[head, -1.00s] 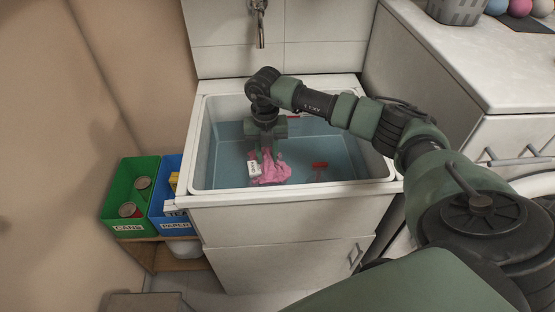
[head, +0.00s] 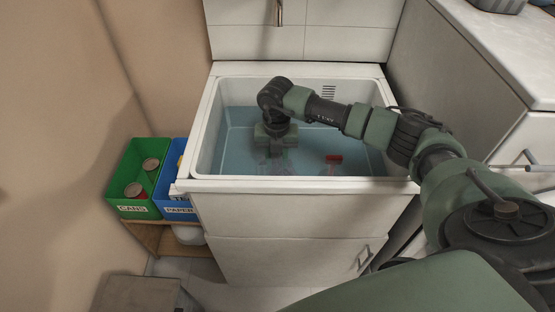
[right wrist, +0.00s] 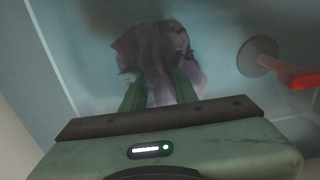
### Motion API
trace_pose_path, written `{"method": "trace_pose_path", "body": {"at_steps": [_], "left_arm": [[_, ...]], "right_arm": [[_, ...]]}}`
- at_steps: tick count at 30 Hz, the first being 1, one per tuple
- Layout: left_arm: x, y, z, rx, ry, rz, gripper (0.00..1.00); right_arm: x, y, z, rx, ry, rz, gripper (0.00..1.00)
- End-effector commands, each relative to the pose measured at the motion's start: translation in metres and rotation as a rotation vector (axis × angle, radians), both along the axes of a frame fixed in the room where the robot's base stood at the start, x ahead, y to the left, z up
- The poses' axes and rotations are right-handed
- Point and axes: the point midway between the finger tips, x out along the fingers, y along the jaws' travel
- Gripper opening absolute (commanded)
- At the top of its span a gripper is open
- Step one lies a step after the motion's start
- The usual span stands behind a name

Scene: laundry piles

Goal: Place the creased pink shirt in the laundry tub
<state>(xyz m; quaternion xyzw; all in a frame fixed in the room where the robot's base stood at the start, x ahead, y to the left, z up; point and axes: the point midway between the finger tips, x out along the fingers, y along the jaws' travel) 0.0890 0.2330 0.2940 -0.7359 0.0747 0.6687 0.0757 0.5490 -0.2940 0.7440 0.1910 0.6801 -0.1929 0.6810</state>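The laundry tub (head: 205,150) is a white basin with bluish water in it. My right gripper (head: 275,163) reaches down inside it, its fingers under the water and hard to make out in the head view. In the right wrist view the pink shirt (right wrist: 155,55) is a dim, crumpled, mauve bundle under the water. Its cloth fills the space between the two green fingers (right wrist: 160,92), which look shut on it. In the head view the water hides the shirt almost wholly. My left gripper is not in view.
A faucet (head: 279,12) hangs behind. Green (head: 128,165) and blue (head: 172,200) bins stand left. A counter (head: 490,55) is right.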

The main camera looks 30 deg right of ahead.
Motion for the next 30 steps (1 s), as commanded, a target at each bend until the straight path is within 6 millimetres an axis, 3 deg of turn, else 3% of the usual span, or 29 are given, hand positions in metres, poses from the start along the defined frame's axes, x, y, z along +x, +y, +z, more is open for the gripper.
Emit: {"method": "trace_pose_path", "body": {"at_steps": [1, 2, 12, 17, 23, 30], "left_arm": [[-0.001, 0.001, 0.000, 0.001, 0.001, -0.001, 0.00], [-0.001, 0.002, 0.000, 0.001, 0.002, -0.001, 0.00], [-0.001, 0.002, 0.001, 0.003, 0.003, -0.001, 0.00], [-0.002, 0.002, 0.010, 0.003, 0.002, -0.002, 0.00], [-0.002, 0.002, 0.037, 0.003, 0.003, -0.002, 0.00], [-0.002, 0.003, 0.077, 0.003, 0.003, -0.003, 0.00]], "right_arm": [[0.000, 0.000, 0.000, -0.001, 0.001, 0.000, 0.42], [0.000, 0.000, 0.000, -0.001, 0.001, 0.000, 0.50], [0.000, 0.000, 0.001, 0.000, 0.000, 0.000, 0.50], [0.000, 0.000, 0.013, -0.001, -0.001, -0.001, 0.50], [0.000, 0.000, 0.047, -0.001, -0.001, 0.000, 0.50], [0.000, 0.000, 0.101, 0.001, -0.001, 0.000, 0.50]]}}
